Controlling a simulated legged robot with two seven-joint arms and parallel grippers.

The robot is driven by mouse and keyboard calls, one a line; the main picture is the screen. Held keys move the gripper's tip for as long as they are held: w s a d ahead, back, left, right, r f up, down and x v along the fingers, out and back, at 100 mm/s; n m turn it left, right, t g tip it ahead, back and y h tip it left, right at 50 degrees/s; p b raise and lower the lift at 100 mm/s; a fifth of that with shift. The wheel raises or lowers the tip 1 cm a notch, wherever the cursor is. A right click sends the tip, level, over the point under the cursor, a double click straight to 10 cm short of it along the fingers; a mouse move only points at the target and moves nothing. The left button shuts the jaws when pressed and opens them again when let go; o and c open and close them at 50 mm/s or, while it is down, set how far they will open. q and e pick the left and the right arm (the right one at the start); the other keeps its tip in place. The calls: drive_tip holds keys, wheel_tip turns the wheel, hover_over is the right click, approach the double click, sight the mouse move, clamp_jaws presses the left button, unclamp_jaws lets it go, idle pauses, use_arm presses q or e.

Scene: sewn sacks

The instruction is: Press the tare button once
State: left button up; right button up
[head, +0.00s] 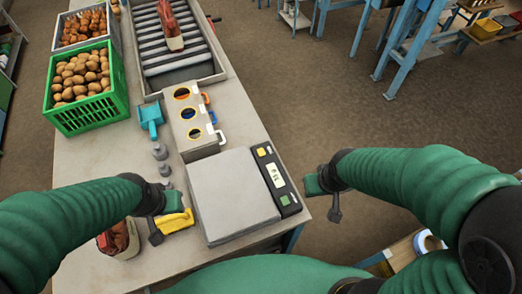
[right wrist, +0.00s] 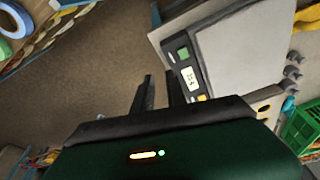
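The scale (head: 232,192) lies at the near right of the table, with a bare grey plate. Its black console (head: 277,180) carries a yellow button (head: 261,151), a lit display (head: 275,175) and a green button (head: 285,200). I cannot read which button is tare. In the right wrist view the green button (right wrist: 183,53) shows beyond the fingers. My right gripper (head: 335,211) is open and empty, to the right of the console and apart from it. My left gripper (head: 156,232) is left of the plate, beside a yellow object (head: 175,221); its finger gap is unclear.
A white bin block (head: 193,120) with round openings and a blue scoop (head: 150,119) lie behind the scale. Small grey weights (head: 161,152) stand left. A green crate (head: 88,88) of potatoes and a roller conveyor (head: 180,50) are farther back. A filled sack (head: 119,240) stands near left.

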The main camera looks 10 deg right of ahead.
drive_tip(key=shift+a, duration=0.4)
clamp_jaws()
use_arm(q)
drive_tip(key=shift+d, duration=0.1)
use_arm(e)
drive_tip(key=shift+d, duration=0.55)
drive_tip(key=shift+a, duration=0.1)
use_arm(q)
drive_tip(key=shift+a, duration=0.35)
use_arm(e)
drive_tip(key=shift+a, duration=0.3)
use_arm(q)
drive_tip(key=shift+d, duration=0.2)
use_arm(e)
drive_tip(key=shift+d, duration=0.2)
